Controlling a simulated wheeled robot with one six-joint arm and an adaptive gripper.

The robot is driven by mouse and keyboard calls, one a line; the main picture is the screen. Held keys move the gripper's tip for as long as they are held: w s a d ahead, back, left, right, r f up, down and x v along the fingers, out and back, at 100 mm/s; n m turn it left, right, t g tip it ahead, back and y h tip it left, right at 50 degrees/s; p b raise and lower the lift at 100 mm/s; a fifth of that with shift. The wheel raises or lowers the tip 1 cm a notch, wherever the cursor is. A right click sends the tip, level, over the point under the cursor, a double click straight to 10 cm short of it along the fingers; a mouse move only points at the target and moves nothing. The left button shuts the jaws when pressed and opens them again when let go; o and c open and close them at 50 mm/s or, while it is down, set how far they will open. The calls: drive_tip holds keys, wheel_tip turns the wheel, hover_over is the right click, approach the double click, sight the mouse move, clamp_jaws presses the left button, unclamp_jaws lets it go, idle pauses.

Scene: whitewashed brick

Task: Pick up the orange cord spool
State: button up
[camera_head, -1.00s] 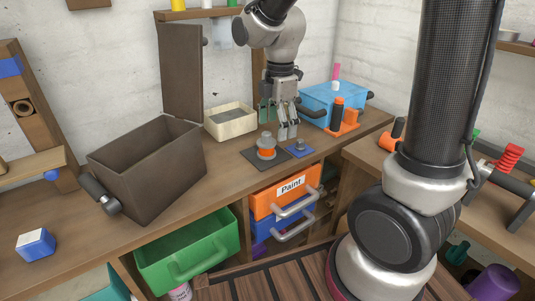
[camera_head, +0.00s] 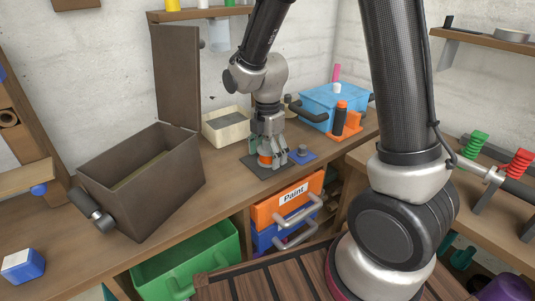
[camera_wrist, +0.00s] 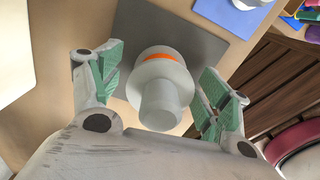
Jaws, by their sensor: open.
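The orange cord spool (camera_head: 265,159) stands upright on a dark square mat (camera_head: 254,169) on the wooden bench. In the wrist view the spool (camera_wrist: 158,88) shows its grey top flange and hub, with a strip of orange cord at the far side. My gripper (camera_head: 270,158) is lowered around the spool from above and partly hides it in the head view. In the wrist view my gripper (camera_wrist: 160,95) is open, with one green-padded finger on each side of the spool and a gap to each.
A blue mat (camera_head: 302,157) with a small grey knobbed piece lies just right of the gripper. An orange holder (camera_head: 347,130) and a blue box (camera_head: 325,97) stand behind right. A cream tray (camera_head: 225,128) and an open brown box (camera_head: 140,180) stand to the left.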

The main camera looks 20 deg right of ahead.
drive_tip(key=c, duration=1.2)
